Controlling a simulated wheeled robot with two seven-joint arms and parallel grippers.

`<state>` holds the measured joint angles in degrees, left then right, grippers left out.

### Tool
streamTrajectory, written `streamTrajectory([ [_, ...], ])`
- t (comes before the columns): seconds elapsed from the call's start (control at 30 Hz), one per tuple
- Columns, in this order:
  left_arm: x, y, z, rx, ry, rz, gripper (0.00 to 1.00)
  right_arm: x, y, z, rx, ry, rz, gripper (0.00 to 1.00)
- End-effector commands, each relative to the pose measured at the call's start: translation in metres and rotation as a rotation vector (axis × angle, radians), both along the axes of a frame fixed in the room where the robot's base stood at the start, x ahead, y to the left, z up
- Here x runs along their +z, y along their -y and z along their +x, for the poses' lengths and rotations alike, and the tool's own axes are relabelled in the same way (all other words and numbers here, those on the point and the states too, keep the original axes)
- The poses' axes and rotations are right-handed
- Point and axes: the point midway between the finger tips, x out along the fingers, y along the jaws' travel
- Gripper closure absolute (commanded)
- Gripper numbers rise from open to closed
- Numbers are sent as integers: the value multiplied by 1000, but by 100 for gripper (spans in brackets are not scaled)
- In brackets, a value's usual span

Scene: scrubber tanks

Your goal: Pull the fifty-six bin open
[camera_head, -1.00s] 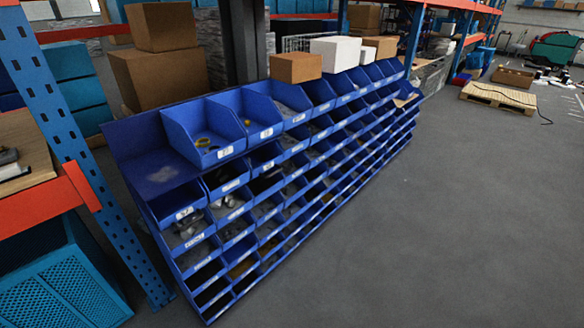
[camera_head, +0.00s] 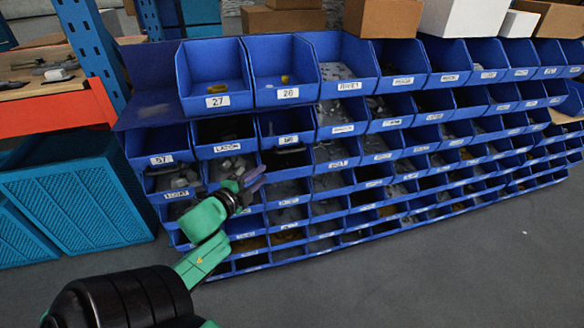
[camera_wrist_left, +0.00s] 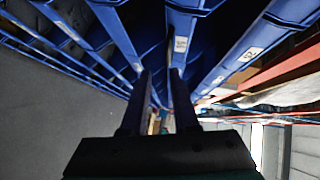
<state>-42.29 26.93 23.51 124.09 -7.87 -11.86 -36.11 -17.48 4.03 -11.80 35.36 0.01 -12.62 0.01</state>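A blue bin with a small label that seems to read 56 (camera_head: 288,140) sits in the second row of the blue bin rack, under the bin marked 26 (camera_head: 289,94). The print is too small to be sure. My left gripper (camera_head: 256,181) is in front of the rack, below and left of that label, with its fingers pointing toward the bins. In the left wrist view its two fingers (camera_wrist_left: 159,85) stand apart with nothing visible between them, and labelled blue bin fronts lie beyond. I cannot tell whether the fingertips touch a bin. My right gripper is out of view.
A bin marked 27 (camera_head: 217,101) juts out at the rack's upper left. A blue upright (camera_head: 91,52) and a teal crate (camera_head: 80,195) stand left of the rack. Cardboard boxes (camera_head: 383,18) are behind it. Grey floor (camera_head: 450,270) is clear at the front right.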

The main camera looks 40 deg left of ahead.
Motion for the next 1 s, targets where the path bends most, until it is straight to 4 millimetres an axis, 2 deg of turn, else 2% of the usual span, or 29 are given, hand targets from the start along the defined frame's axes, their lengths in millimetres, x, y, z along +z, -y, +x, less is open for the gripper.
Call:
streamTrajectory([
  [0.07, 13, 6, 4, -22, 25, 34, 72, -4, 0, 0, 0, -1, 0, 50],
  [0.13, 15, 6, 12, -24, 29, 37, 72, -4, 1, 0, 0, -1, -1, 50],
  [0.27, 12, 1, 38, -23, 30, 37, 72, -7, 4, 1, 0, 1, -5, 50],
  [0.47, 4, -8, 89, -20, 30, 33, 72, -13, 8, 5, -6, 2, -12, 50],
  [0.57, 0, -12, 111, -20, 29, 32, 72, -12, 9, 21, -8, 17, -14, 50],
  [0.7, -4, -15, 134, -21, 27, 31, 72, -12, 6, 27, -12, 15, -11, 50],
  [0.83, -5, -17, 143, -21, 25, 31, 72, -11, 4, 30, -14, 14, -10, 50],
  [1.0, -6, -17, 144, -21, 24, 31, 72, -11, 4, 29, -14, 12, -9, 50],
])
